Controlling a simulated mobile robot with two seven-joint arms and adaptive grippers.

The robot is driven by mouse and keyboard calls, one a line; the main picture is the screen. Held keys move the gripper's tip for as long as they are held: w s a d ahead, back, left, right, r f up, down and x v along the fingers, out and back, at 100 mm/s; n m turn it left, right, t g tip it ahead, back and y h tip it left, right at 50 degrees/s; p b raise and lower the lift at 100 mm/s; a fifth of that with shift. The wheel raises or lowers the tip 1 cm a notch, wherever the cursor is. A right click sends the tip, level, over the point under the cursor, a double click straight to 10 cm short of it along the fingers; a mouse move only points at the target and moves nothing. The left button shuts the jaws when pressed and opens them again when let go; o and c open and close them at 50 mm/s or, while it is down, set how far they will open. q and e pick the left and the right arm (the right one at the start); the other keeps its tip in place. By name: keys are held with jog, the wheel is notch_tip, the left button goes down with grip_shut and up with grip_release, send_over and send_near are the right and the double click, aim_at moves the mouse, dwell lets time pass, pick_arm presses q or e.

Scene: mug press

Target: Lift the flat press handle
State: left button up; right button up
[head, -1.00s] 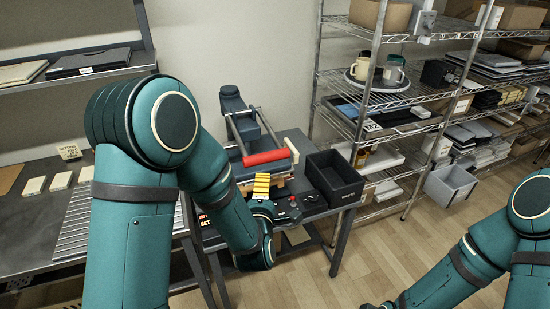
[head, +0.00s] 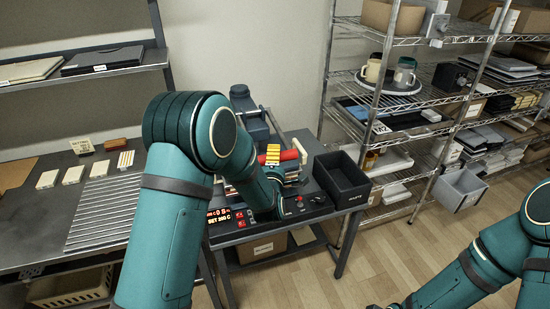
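The flat press (head: 254,122) stands on the dark table against the wall, with a red handle (head: 289,155) across its front between two metal arms. My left arm reaches over the table. The yellow-striped end of my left gripper (head: 273,154) overlaps the middle of the red handle. From this angle I cannot tell whether the fingers touch it or are closed around it. My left forearm and wrist hide the lower front of the press. My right arm is at the lower right, and its gripper is out of the frame.
A black bin (head: 341,180) stands right of the press. A control panel with a lit red display (head: 226,217) is at the table front. A left bench holds a ribbed metal rack (head: 103,207) and pale blocks. A wire shelf (head: 400,101) with mugs stands right. The floor between is clear.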

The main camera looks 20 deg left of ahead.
pick_arm(q)
jog(key=shift+x, duration=0.75)
jog(key=shift+c, duration=0.2)
grip_shut()
jog(key=shift+r, duration=0.1)
